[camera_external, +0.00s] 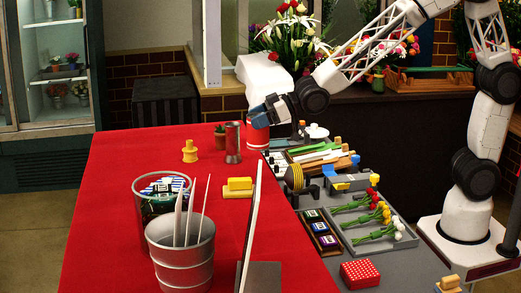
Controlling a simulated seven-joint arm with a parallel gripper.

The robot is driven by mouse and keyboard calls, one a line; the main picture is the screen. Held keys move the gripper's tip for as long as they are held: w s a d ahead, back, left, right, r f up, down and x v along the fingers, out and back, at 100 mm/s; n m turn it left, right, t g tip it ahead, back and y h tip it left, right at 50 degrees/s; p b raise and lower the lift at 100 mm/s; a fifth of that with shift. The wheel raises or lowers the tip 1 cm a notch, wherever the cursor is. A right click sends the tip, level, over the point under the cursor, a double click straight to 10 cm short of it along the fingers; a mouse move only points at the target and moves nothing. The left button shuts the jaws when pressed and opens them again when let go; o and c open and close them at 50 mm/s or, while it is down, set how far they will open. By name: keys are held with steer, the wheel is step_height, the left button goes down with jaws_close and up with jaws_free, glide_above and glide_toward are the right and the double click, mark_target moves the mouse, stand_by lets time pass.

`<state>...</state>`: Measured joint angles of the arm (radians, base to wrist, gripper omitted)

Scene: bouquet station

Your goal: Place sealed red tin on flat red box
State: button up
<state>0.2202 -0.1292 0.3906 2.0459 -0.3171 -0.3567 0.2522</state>
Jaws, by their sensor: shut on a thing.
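My gripper (264,115) is at the far right edge of the red cloth, shut on a red tin (257,135). The tin is upright, red with a pale band near its top, and my fingers cover part of its upper side. I cannot tell whether its base touches the cloth. The flat red box (360,274) with white dots lies on the grey surface at the front right, far from my gripper. Its top is bare.
A metal cup (233,142) stands just left of the tin, with a small potted cactus (220,139) beside it. Tools, a tape roll (294,178) and a tray of flowers (402,243) lie between tin and box. An upright panel (251,225) stands at the front.

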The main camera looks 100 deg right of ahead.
steer(key=s+a+n+g+y, duration=0.1)
steer(key=s+a+n+y, duration=0.2)
steer(key=a, duration=0.9)
steer(key=s+a+n+g+y, duration=0.1)
steer(key=s+a+n+y, duration=0.2)
steer(key=a, duration=1)
steer(key=s+a+n+g+y, duration=0.1)
steer(key=s+a+n+y, duration=0.2)
steer(key=a, duration=0.9)
steer(key=s+a+n+g+y, duration=0.35)
steer(key=s+a, duration=0.35)
steer(key=a, duration=0.3)
steer(key=shift+n+y, duration=0.25)
steer(key=shift+a+f, duration=0.15)
steer(key=shift+f, duration=1.2)
steer(key=shift+a+f, duration=0.1)
steer(key=shift+f, duration=1.25)
step_height(320, 180, down, 6)
steer(key=shift+f, duration=0.2)
steer(key=shift+f, duration=1.8)
